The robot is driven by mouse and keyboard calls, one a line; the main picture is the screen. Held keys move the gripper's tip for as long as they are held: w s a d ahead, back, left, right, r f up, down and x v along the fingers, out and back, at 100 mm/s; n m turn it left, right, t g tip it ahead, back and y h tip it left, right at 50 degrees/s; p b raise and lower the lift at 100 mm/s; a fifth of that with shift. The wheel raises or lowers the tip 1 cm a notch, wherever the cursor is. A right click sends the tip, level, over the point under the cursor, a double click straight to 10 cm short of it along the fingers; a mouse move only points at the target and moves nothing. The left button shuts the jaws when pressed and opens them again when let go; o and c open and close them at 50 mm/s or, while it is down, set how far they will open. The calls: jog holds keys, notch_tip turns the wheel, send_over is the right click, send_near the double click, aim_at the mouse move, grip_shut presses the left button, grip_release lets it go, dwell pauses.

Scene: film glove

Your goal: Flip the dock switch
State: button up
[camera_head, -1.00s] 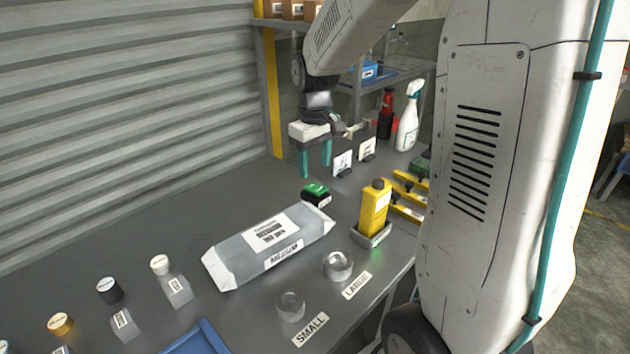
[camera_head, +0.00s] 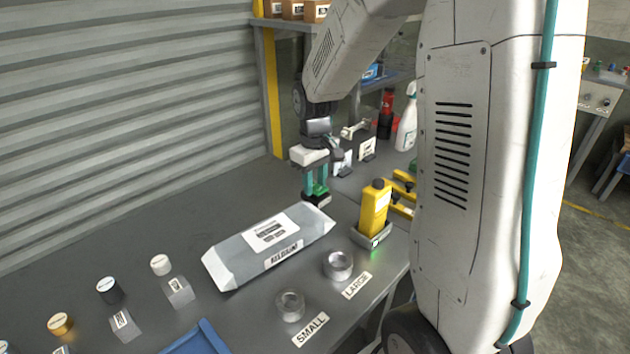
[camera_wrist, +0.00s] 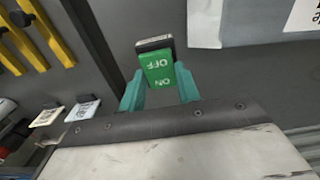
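A green rocker switch marked ON and OFF, in a dark housing, stands on the grey bench just beyond the silver-grey package. It shows in the wrist view (camera_wrist: 160,72) and, partly hidden by the fingers, in the head view (camera_head: 316,195). My gripper (camera_head: 315,184) points down over the switch, its teal fingers apart. In the wrist view my gripper (camera_wrist: 160,92) has one finger on each side of the switch's near, ON end. I cannot tell whether a finger touches it.
The package (camera_head: 230,262) lies close in front of the switch. A yellow bottle-like item (camera_head: 374,208) stands in a grey dock (camera_head: 372,238) with a green light to the right. Yellow tools (camera_head: 403,190), small cards (camera_head: 367,150) and a spray bottle (camera_head: 405,125) are beyond.

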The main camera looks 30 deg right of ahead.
jog(key=shift+s+d+t, duration=0.1)
jog(key=shift+s+t, duration=0.25)
jog(key=shift+t, duration=0.75)
jog(key=shift+s+t+y, duration=0.15)
jog(key=shift+t+y, duration=0.25)
jog(key=shift+t, duration=0.6)
jog(key=o, duration=1)
jog(key=shift+r, duration=0.1)
jog(key=v, duration=0.7)
jog(key=shift+s+r, duration=0.1)
jog(key=shift+r, duration=0.2)
